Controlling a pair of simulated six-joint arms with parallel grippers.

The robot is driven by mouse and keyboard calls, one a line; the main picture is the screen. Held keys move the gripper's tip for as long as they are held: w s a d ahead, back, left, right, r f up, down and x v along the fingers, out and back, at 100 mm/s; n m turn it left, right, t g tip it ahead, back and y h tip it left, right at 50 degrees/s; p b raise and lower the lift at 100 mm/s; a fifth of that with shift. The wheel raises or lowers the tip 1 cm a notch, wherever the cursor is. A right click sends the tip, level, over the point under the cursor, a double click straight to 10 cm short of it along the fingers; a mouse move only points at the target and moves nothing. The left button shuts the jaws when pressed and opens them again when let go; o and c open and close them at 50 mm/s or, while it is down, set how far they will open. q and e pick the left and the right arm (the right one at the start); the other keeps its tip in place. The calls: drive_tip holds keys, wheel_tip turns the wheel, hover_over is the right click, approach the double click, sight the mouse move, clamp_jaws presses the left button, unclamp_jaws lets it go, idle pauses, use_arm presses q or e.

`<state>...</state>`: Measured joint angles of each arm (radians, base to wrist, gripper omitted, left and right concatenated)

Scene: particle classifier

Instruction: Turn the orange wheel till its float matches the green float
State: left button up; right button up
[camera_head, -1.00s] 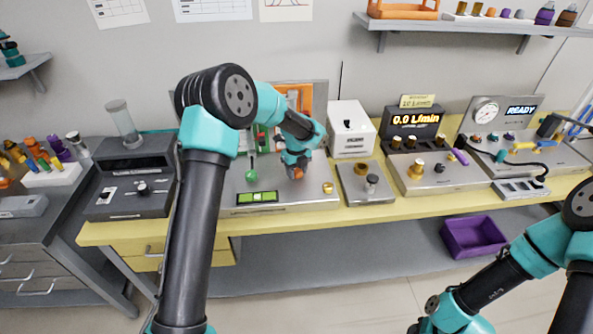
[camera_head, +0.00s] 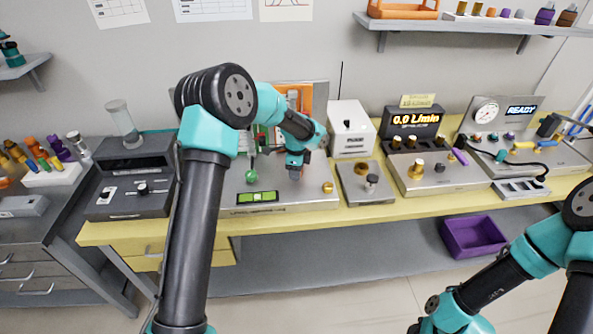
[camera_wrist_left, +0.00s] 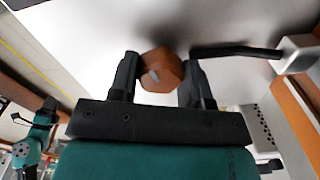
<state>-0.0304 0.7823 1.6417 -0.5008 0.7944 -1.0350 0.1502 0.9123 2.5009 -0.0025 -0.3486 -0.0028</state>
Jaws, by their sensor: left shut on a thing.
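My left gripper (camera_head: 295,174) is at the front of a grey panel (camera_head: 310,203). In the left wrist view its two black fingers (camera_wrist_left: 160,78) are shut on the orange wheel (camera_wrist_left: 161,66), one on each side. The wheel has a pale mark on its face. In the head view the wheel (camera_head: 295,181) is mostly hidden by the gripper. A green knob (camera_head: 251,177) is left of it. I cannot make out the two floats.
A bright green display (camera_head: 257,197) is on the panel front. A white box (camera_head: 348,128) and a small grey plate (camera_head: 358,195) are to the right. A dark unit (camera_head: 128,203) is to the left. A purple bin (camera_head: 473,236) is below the yellow table.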

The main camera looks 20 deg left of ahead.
use_arm(q)
drive_tip(key=n, duration=0.5)
drive_tip(key=shift+n, duration=0.3)
drive_tip(key=n, duration=0.5)
drive_tip(key=shift+n, duration=0.4)
drive_tip(key=o, duration=0.9)
wheel_tip(320, 180, up, 18)
drive_tip(key=shift+f, duration=0.25)
